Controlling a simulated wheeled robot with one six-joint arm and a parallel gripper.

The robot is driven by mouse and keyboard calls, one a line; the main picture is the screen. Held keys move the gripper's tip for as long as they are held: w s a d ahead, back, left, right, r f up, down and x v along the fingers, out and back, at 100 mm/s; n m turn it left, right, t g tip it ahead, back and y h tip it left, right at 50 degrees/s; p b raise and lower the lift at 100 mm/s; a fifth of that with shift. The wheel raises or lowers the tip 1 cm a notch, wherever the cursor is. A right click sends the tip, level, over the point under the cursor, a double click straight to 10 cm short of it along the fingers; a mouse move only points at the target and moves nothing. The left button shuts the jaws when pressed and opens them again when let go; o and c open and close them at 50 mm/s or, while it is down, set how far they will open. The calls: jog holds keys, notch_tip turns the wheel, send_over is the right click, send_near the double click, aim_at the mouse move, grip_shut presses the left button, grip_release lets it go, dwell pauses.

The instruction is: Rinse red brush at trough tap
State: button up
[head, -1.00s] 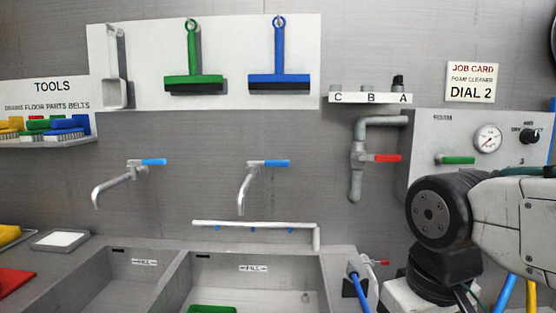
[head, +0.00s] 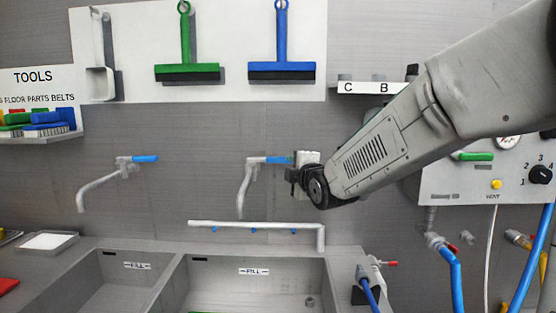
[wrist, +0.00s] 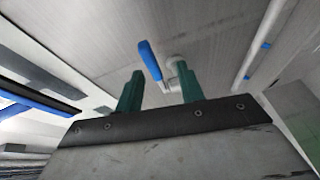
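My gripper (head: 296,170) is beside the blue lever of the right-hand tap (head: 246,185), above the right basin (head: 172,285) of the trough. In the wrist view its two green fingers (wrist: 160,72) stand apart with nothing held between them. The blue lever (wrist: 149,60) lies beyond and between the fingertips, pointing towards the left finger. I cannot tell whether a finger touches it. The lever is partly hidden by the gripper in the head view.
A second tap (head: 100,180) with a blue lever is over the left basin. A white pipe (head: 255,224) runs along the back of the right basin. Blue hoses (head: 455,275) and a dial panel (head: 455,190) are at right. Squeegees hang on the white board (head: 230,70).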

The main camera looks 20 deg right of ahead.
aim_at(282, 160)
jog(key=shift+w+a+r+n+t, duration=0.2)
jog(key=shift+w+n+t, duration=0.1)
jog(key=shift+w, duration=0.15)
jog(key=shift+w+a+r+n+t, duration=0.1)
jog(key=shift+w+r+n+t, duration=0.15)
jog(key=shift+w, duration=0.2)
jog(key=w, duration=0.7)
jog(key=shift+w+a, duration=0.25)
grip_shut()
